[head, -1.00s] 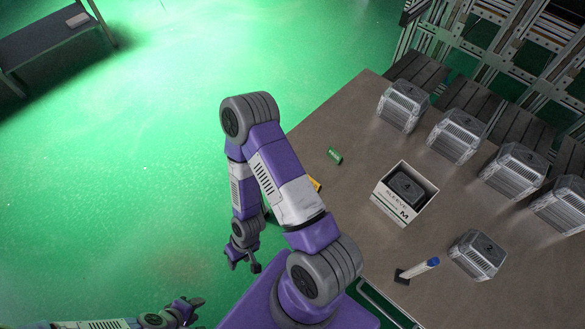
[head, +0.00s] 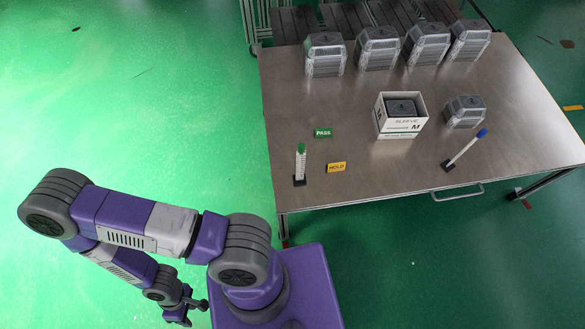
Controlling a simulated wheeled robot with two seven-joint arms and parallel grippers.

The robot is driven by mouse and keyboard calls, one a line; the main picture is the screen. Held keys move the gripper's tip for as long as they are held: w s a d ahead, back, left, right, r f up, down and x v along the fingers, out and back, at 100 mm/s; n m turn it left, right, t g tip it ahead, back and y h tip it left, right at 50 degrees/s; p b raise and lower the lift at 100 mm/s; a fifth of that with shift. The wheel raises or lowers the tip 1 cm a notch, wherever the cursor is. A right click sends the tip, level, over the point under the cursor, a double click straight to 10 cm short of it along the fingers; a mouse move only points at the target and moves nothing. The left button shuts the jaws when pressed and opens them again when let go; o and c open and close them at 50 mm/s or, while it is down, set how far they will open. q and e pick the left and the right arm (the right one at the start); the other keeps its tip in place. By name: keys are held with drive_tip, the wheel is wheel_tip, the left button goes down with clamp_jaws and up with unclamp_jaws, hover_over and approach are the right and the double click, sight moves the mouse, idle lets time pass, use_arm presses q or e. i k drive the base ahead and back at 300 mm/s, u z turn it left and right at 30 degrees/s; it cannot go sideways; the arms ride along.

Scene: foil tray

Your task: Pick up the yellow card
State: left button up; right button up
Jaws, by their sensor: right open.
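The yellow card (head: 336,167), marked HOLD, lies on the table (head: 290,95) near its front left edge. It is in full view with nothing on it. My right gripper (head: 194,313) is open and empty at the bottom left of the head view. It hangs over the green floor, off the table and well apart from the card. My left gripper is not in view.
A green PASS card (head: 323,132) lies behind the yellow card. A green-topped marker (head: 300,163) stands close on its left. A white sleeve box (head: 401,125), a tilted blue-capped pen (head: 465,149) and several grey ribbed blocks (head: 465,112) are farther right and back.

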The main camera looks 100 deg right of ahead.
sight(338, 166)
drive_tip(key=i, duration=0.5)
drive_tip(key=z, duration=3.75)
drive_tip(key=i, duration=0.5)
drive_tip(key=z, duration=0.05)
